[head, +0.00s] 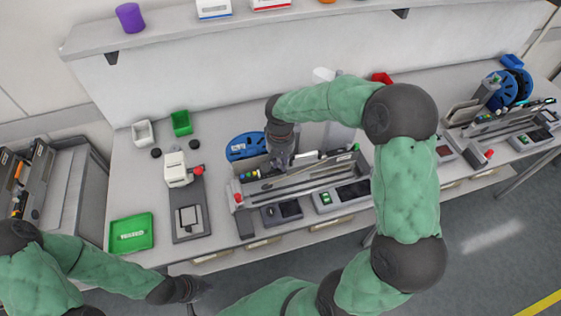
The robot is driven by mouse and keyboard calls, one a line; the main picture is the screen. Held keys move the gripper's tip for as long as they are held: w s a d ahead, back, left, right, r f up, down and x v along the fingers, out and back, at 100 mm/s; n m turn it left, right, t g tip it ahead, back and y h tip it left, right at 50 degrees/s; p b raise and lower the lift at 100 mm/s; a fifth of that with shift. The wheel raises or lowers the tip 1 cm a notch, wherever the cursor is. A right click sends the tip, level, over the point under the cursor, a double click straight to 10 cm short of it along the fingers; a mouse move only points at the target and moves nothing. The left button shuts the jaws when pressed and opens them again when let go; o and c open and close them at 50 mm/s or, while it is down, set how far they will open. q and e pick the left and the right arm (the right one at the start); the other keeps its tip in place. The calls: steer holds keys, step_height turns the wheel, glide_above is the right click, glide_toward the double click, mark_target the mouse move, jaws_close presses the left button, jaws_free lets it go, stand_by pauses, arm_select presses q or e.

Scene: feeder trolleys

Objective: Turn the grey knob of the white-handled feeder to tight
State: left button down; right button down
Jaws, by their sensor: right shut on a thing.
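A feeder with a white handle (307,156) lies in the middle trolley (305,185) on the bench. My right gripper (281,166) reaches down from above onto the feeder area, just left of the white handle. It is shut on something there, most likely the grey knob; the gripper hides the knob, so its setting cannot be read. My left gripper (191,296) hangs low in front of the bench, away from the feeders. Its fingers are too small and dark to tell open from shut.
A blue reel (246,146) stands behind the trolley's left end. Left of it are a white-headed device (178,170), a green tray (131,233) and small green (181,123) and white (142,133) bins. Another feeder trolley (500,122) stands at the right. A shelf (200,30) runs above.

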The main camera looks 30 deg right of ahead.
mark_target(280, 163)
steer(key=c, duration=1.4)
jaws_free()
steer(key=shift+r, duration=0.1)
step_height(280, 163, up, 12)
steer(key=shift+f, duration=0.1)
